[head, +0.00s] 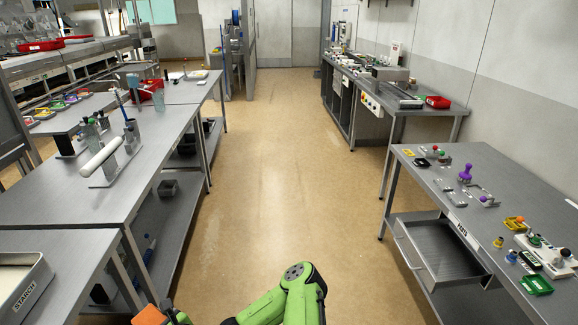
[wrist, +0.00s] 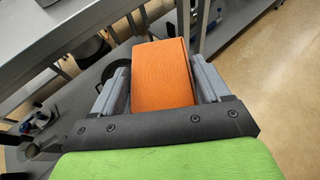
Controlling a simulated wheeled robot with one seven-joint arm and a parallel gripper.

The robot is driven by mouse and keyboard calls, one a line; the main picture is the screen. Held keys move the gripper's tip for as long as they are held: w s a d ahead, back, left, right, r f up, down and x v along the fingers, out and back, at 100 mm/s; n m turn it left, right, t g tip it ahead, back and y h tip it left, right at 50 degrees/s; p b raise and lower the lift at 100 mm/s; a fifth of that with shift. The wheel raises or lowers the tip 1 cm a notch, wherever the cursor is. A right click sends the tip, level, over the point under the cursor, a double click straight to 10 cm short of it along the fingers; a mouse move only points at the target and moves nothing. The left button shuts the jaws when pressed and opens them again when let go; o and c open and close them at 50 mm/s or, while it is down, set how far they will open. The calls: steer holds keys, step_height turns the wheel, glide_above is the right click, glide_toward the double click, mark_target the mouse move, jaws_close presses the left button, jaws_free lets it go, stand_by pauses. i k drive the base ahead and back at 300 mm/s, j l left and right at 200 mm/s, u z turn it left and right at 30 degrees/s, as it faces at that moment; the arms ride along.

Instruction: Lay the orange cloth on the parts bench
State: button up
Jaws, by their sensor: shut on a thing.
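The orange cloth (wrist: 162,72) is a folded block between the two grey fingers of my gripper (wrist: 160,82) in the wrist view. My gripper is shut on it. In the head view the cloth (head: 149,316) shows only in part at the bottom edge, left of my green arm, by the front left benches. The parts bench (head: 420,186) is the grey bench at the right, with a label on its front edge. It stands well apart from my gripper. Most of my gripper is cut off in the head view.
The parts bench holds a purple-handled tool (head: 465,173), a green tray (head: 536,285) and several small parts; its left front top has bare areas. An open drawer (head: 440,250) juts out below its top. A starch box (head: 22,290) stands at lower left. The aisle floor (head: 280,180) is clear.

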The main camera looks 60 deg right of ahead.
mark_target(558, 228)
steer(key=l+z, duration=0.2)
steer(key=z, duration=0.25)
steer(key=i+l+z, duration=0.1)
steer(key=z, duration=0.35)
steer(key=i+l+z, duration=0.15)
steer(key=z, duration=0.25)
steer(key=i+l+z, duration=0.1)
steer(key=z, duration=0.35)
steer(key=i+z, duration=0.15)
steer(key=z, duration=0.3)
steer(key=i+z, duration=0.1)
steer(key=z, duration=0.35)
steer(key=i+z, duration=0.15)
steer(key=z, duration=0.3)
